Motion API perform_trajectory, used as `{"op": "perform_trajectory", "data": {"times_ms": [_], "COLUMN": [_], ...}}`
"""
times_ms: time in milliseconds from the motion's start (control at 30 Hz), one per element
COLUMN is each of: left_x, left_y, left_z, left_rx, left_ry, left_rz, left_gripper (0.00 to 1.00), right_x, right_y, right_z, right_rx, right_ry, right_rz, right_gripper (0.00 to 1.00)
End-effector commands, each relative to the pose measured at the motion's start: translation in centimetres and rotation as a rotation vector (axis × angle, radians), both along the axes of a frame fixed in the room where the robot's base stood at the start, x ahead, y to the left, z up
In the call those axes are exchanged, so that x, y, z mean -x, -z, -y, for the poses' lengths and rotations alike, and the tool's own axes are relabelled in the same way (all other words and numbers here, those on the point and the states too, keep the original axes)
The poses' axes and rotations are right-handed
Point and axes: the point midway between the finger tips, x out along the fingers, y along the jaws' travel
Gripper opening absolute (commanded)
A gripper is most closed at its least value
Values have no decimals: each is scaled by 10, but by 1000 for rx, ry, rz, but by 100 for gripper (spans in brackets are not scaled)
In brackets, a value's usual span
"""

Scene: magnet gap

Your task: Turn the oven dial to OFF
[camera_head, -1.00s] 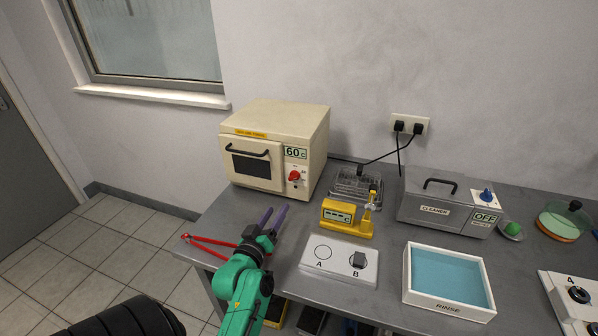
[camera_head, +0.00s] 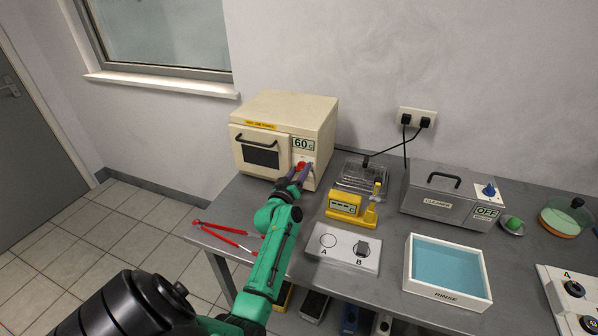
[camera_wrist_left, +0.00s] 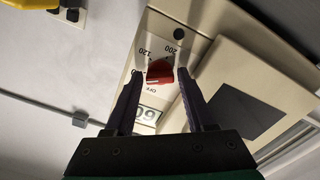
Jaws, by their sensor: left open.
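The cream oven (camera_head: 312,112) stands at the left end of the grey bench, its door shut. Its display (camera_head: 303,144) reads 60 C. The red dial (camera_head: 301,164) sits on the panel below the display. In the left wrist view the dial (camera_wrist_left: 160,72) appears turned around, with 120, 200 and OFF printed around it. My left gripper (camera_head: 299,172) is open in front of the panel. In the wrist view its dark fingers (camera_wrist_left: 158,75) lie on either side of the dial; I cannot tell whether they touch it. My right gripper is out of view.
Red tongs (camera_head: 228,232) lie at the bench's left edge.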

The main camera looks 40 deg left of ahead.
Motion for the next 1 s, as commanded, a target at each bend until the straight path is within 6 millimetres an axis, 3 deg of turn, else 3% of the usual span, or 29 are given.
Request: {"op": "perform_trajectory", "data": {"times_ms": [67,200,633,1000], "left_x": [0,0,1,1], "left_y": [0,0,0,0], "left_z": [0,0,0,0], "left_rx": [0,0,61,314], "left_ry": [0,0,1,0], "left_rz": [0,0,20,108], "left_gripper": [51,0,0,0], "right_x": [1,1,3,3], "right_y": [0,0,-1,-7], "right_z": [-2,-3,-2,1], "right_rx": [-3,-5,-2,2], "right_ry": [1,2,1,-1], "right_rz": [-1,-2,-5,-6], "right_gripper": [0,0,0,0]}}
